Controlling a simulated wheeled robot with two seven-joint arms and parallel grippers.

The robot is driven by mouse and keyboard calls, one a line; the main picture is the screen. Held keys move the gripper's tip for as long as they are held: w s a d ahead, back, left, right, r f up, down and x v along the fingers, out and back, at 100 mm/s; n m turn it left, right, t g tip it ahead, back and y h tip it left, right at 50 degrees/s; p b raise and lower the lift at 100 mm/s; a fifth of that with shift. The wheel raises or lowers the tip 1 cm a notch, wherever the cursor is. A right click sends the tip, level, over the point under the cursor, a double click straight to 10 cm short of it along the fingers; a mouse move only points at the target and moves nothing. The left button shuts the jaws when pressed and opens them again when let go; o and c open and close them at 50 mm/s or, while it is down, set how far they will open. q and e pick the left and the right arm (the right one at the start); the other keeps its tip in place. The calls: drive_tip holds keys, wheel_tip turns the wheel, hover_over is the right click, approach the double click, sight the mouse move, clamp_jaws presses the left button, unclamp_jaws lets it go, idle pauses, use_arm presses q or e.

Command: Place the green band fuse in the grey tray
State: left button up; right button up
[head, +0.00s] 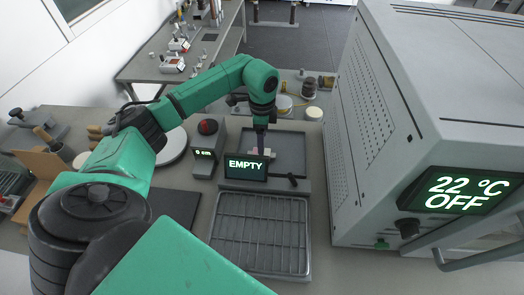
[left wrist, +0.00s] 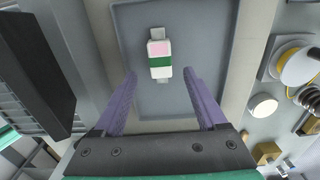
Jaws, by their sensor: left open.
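The green band fuse (left wrist: 160,61) is white with a green band, a pink part and grey metal ends. It lies inside the grey tray (left wrist: 207,35), on its floor, in the left wrist view. In the head view the grey tray (head: 291,143) is behind the display, and a small pinkish patch of the fuse (head: 254,153) shows there, partly hidden. My left gripper (left wrist: 160,74) points down over the tray. Its lilac fingers are open and apart, one on each side of the fuse's near end, with visible gaps. It also shows in the head view (head: 259,147). My right gripper is not in view.
A display reading EMPTY (head: 246,166) stands just in front of the tray. A wire rack (head: 262,235) lies nearer. A large oven (head: 440,100) reading 22 °C OFF bounds the right. A device with a red knob (head: 207,127) and a white round plate (head: 172,147) are left.

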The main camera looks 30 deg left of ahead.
use_arm(q)
wheel_tip(320, 180, up, 5)
drive_tip(key=shift+r+b, duration=0.1)
drive_tip(key=shift+b, duration=0.25)
